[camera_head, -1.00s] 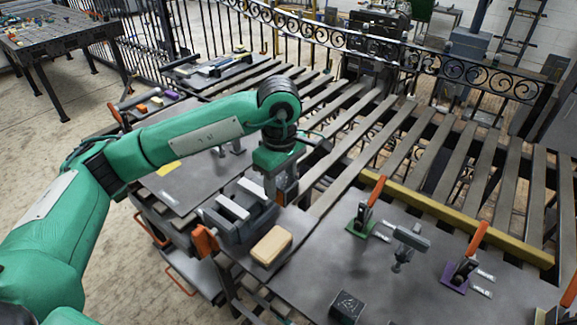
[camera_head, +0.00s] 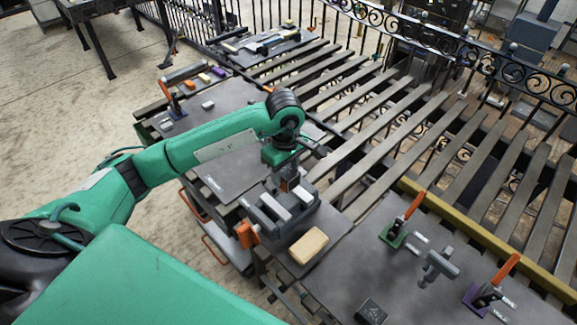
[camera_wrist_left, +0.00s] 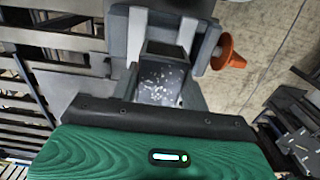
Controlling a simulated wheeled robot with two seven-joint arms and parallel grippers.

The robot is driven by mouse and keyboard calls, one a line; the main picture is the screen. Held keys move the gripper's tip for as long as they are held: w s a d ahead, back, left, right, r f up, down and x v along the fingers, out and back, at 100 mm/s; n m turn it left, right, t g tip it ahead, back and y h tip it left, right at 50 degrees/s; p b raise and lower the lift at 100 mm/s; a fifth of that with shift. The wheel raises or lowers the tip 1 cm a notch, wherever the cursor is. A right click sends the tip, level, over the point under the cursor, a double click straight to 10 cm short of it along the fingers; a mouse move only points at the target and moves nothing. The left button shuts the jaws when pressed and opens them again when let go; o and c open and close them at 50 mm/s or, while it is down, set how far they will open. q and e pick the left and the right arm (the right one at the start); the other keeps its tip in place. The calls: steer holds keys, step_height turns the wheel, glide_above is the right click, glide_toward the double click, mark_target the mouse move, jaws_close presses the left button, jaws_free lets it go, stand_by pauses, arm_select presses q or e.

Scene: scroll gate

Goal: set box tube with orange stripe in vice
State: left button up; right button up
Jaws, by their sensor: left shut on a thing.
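The grey vice (camera_head: 272,222) has two pale jaw bars and an orange handle (camera_head: 248,236). It stands near the table edge in the head view. My left gripper (camera_head: 288,188) points down at the far side of the vice, over the gap between its jaws. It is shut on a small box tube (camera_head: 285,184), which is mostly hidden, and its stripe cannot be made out. In the left wrist view the vice jaws (camera_wrist_left: 188,32) stand on either side of a dark opening and a speckled grey face, with the orange handle at right. My right gripper is not in view.
A tan block (camera_head: 308,246) lies just right of the vice. Orange-handled clamps (camera_head: 396,234) and a grey T-shaped piece (camera_head: 438,265) stand on the right plate. A dark cube (camera_head: 370,312) is near the front. A yellow rail (camera_head: 480,235) runs behind the plate.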

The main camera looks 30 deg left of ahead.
arm_select(q)
steer(key=shift+f+b, duration=0.7)
steer(key=shift+f, duration=1.95)
steer(key=shift+f, duration=0.1)
steer(key=shift+b, duration=0.5)
steer(key=shift+f+b, duration=1.25)
steer(key=shift+b, duration=0.2)
steer(key=o, duration=1.2)
steer(key=shift+o, duration=0.2)
